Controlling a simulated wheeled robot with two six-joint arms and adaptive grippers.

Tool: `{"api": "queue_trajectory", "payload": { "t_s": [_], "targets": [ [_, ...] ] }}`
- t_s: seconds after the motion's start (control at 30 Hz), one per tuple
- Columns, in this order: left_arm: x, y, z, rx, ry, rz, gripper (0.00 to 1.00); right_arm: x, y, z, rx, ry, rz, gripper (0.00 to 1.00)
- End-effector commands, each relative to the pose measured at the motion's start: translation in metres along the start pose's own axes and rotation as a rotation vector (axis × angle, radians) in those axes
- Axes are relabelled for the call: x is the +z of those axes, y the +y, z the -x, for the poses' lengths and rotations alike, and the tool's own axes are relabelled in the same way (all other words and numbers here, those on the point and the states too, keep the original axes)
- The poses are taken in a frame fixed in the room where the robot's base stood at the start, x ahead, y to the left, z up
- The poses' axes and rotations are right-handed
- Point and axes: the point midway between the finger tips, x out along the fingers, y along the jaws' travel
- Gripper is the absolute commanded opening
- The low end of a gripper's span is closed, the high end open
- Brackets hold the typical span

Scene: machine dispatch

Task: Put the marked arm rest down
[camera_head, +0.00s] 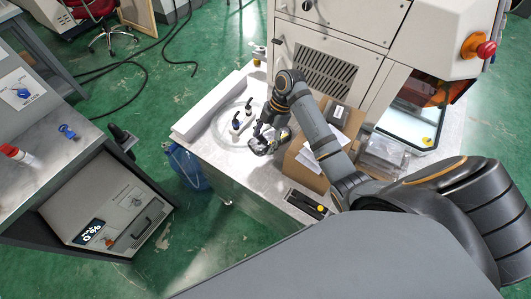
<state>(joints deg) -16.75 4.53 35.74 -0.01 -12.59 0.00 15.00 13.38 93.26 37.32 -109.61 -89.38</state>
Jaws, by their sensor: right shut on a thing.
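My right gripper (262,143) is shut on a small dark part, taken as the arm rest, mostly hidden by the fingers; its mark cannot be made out. The gripper is low at the right side of a round clear dish (222,133) on the light worktop. Whether the held part touches the surface cannot be told. Two small dark parts with blue stand in the dish, one near its middle (236,124) and one further back (248,108). My left gripper is not in view.
An open cardboard box (309,178) stands right of the gripper, partly behind my right arm. A large machine (325,70) closes off the back. A white raised edge (207,103) borders the worktop's left. A grey bench (55,155) stands at the left, with green floor between.

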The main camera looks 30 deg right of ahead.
Motion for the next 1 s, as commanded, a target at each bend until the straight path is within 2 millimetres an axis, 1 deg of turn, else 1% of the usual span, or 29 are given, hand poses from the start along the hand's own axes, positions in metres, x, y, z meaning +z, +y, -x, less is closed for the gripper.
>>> {"api": "queue_trajectory", "payload": {
  "t_s": [0.03,0.13,0.2,0.37,0.5,0.6,0.93,0.97,1.0],
  "targets": [
    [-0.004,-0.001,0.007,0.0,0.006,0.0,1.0,0.002,0.0,-0.006,-0.001,0.003,-0.001,0.3],
    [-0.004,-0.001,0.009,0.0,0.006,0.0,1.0,0.009,0.0,-0.022,0.001,0.001,0.001,0.3],
    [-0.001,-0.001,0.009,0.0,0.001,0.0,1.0,0.011,0.001,-0.028,0.002,0.001,0.0,0.3],
    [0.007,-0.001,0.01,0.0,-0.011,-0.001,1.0,0.014,0.001,-0.033,0.003,0.001,0.001,0.3],
    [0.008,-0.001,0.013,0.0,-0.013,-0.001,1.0,0.022,0.001,-0.054,0.001,0.002,0.0,0.29],
    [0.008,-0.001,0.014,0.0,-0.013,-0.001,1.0,0.027,0.001,-0.065,0.002,0.001,0.001,0.3],
    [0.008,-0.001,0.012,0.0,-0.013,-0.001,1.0,0.029,0.001,-0.069,0.003,0.0,0.002,0.3],
    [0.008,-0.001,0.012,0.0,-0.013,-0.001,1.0,0.029,0.001,-0.07,0.002,-0.001,0.002,0.73],
    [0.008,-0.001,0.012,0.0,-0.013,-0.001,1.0,0.029,0.001,-0.069,0.003,-0.001,0.002,0.78]
  ]
}}
